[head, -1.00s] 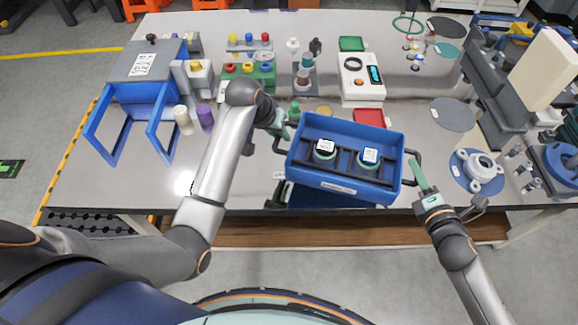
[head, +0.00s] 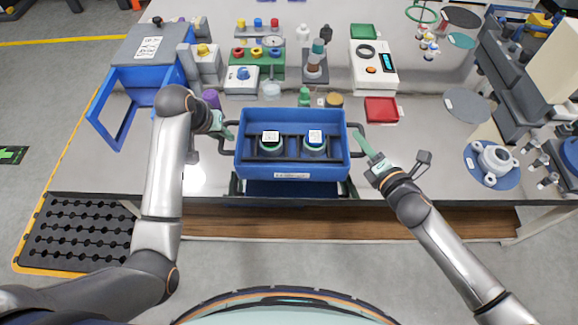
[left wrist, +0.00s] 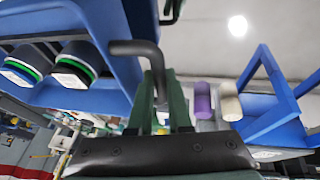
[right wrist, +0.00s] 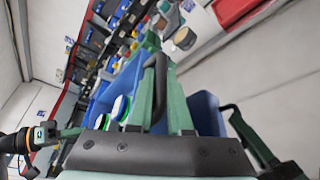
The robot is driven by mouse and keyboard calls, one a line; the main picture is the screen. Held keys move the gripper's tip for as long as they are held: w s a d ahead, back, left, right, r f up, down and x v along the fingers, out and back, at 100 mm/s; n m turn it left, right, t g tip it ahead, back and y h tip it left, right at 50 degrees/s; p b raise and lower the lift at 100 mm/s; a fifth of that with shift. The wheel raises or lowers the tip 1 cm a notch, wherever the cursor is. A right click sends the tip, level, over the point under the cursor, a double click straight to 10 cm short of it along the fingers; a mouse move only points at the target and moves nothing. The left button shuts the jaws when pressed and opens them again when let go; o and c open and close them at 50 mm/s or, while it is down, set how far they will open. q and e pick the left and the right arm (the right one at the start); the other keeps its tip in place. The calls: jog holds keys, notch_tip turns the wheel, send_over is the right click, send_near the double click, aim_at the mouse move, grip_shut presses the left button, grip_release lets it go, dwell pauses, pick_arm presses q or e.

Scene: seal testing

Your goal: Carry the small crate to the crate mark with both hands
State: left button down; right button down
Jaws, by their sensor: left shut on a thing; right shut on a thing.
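The small blue crate (head: 335,172) is held level near the front edge of the table, with two dark jars with white-labelled lids (head: 271,144) (head: 315,143) inside. My left gripper (head: 231,131) is shut on the black handle at its left end; the handle also shows between the fingers in the left wrist view (left wrist: 150,60). My right gripper (head: 361,142) is shut on the right-end handle, also seen in the right wrist view (right wrist: 158,75). A dark blue patch (head: 290,188) shows below the crate; I cannot tell whether it is the crate mark.
Behind the crate stand a green bottle (head: 304,96), a red tray (head: 381,109) and a white device (head: 372,72). A blue open frame (head: 112,125) and purple cylinder (head: 211,98) are at left. A flanged part (head: 492,160) lies at right.

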pick_arm(q)
jog(key=shift+f, duration=0.4)
pick_arm(e)
jog(key=shift+a+f, duration=0.15)
jog(key=shift+f, duration=0.2)
pick_arm(q)
jog(key=shift+f+b, duration=0.15)
jog(key=shift+b, duration=0.15)
pick_arm(e)
jog(key=shift+f, duration=0.1)
